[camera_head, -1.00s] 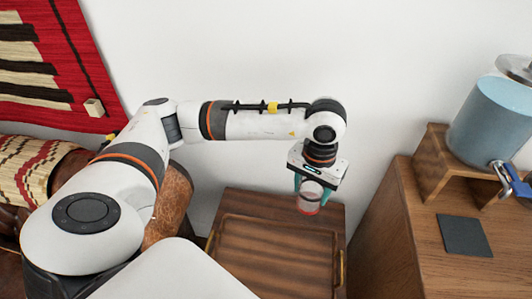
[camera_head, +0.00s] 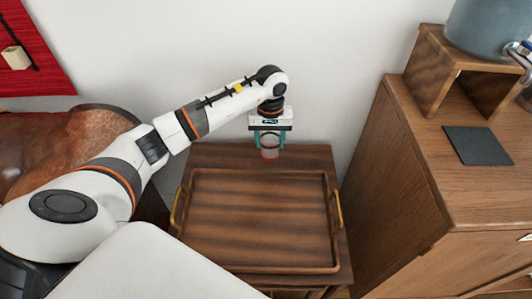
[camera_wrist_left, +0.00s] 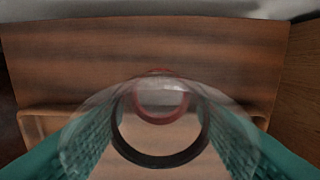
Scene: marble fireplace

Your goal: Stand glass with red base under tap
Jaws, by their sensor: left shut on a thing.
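The glass with the red base (camera_head: 269,153) is clear and upright between the fingers of my left gripper (camera_head: 268,143), which is shut on it. It is held over the back part of the low wooden table, behind the tray. In the left wrist view I look down through the glass (camera_wrist_left: 161,100), with its red ring base below and the teal fingers on both sides. The tap (camera_head: 522,50) is at the right edge of the head view, on a blue-grey dispenser (camera_head: 485,25), and is partly cut off. My right gripper is not in view.
A wooden tray with brass handles (camera_head: 257,265) lies on the low table (camera_head: 300,157). At the right, a taller wooden cabinet (camera_head: 500,195) carries the dispenser's wooden stand (camera_head: 427,75) and a dark square mat (camera_head: 478,146). A brown leather seat (camera_head: 60,150) is at the left.

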